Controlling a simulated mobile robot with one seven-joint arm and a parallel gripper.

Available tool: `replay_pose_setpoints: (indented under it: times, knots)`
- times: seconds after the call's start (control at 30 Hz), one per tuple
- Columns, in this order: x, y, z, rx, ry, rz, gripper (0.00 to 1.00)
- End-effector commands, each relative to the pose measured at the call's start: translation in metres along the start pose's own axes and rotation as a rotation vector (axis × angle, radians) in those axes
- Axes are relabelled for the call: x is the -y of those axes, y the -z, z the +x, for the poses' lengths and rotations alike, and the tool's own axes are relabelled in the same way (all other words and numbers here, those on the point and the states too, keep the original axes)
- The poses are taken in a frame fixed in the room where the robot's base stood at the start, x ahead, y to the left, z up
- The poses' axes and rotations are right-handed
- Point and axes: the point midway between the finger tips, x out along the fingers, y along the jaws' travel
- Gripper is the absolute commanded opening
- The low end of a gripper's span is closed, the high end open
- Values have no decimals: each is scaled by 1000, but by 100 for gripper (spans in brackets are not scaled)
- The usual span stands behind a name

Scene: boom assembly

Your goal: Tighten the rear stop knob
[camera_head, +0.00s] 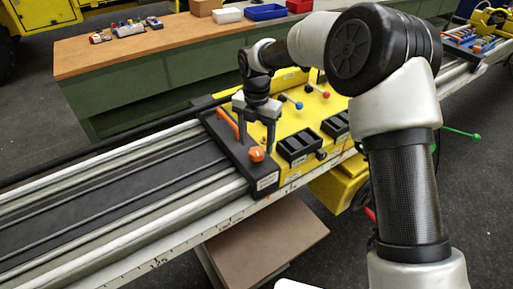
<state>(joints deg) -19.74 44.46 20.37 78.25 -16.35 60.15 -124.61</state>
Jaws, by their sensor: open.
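An orange knob (257,154) sits on the near end of a black stop plate (238,156) that lies across the rail. An orange bar-shaped handle (228,123) lies on the same plate farther back. I cannot tell from labels which part is the rear stop knob. My gripper (255,141) points down over the plate with its two fingers apart. It is between the orange handle and the orange knob, and its right finger stands just behind the knob. Whether it touches either is not clear. The gripper hides part of the plate and handle.
A yellow carriage (313,108) with black bins (298,146) and small red and blue knobs adjoins the plate. The long rail (110,185) runs to the lower left. A workbench (150,52) with small trays stands behind.

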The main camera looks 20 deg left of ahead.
Motion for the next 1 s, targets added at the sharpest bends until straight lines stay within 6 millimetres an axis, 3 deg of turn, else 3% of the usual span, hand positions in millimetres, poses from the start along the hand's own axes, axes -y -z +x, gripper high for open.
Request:
replay_pose_setpoints:
  times: [0.2, 0.57, 0.8, 1.0]
  knots:
    - [-1, 1, 26, -1, 0, -1, 59]
    - [0, 0, 31, 0, 0, 0, 59]
    - [0, 0, 31, 0, 0, 0, 20]
    - [0, 0, 31, 0, 0, 9, 18]
